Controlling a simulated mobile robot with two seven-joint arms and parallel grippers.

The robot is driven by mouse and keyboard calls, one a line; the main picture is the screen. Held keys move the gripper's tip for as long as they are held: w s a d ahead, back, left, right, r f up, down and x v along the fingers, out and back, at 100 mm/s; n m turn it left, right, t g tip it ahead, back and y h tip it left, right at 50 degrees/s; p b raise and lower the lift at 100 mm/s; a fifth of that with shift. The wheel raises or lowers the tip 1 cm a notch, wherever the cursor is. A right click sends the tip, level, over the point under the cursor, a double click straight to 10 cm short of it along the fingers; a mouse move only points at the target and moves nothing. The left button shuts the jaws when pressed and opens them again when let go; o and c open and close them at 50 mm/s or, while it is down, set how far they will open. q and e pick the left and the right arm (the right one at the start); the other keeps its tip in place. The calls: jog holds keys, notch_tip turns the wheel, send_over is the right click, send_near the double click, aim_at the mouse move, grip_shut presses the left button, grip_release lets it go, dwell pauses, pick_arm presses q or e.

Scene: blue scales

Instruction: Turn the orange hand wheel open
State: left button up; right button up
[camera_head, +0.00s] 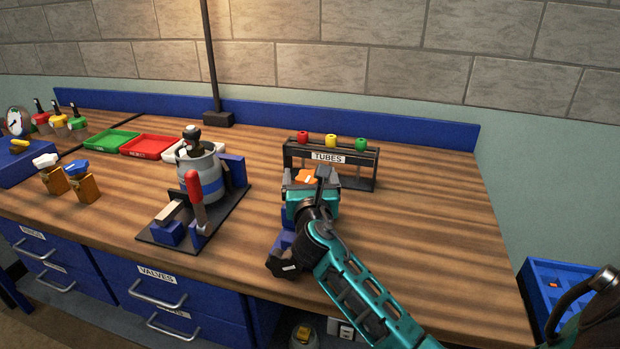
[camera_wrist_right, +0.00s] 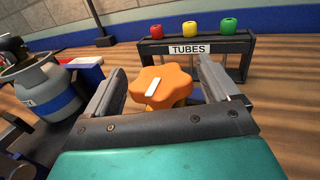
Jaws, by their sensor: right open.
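The orange hand wheel (camera_wrist_right: 163,86) has a lobed rim and a white mark on its top. It sits between the two open fingers of my right gripper (camera_wrist_right: 160,92) in the right wrist view, with a gap on each side. In the head view only a small part of the wheel (camera_head: 305,177) shows past my right gripper (camera_head: 312,176). The valve body under the wheel is mostly hidden by my gripper and arm. My left gripper is not in view.
A black rack labelled TUBES (camera_head: 332,158) stands just behind the wheel. A grey canister (camera_head: 199,172) in a blue and black fixture with a red-handled lever (camera_head: 194,190) stands to the left. The bench (camera_head: 430,215) to the right is clear.

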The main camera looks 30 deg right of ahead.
jog(key=c, duration=1)
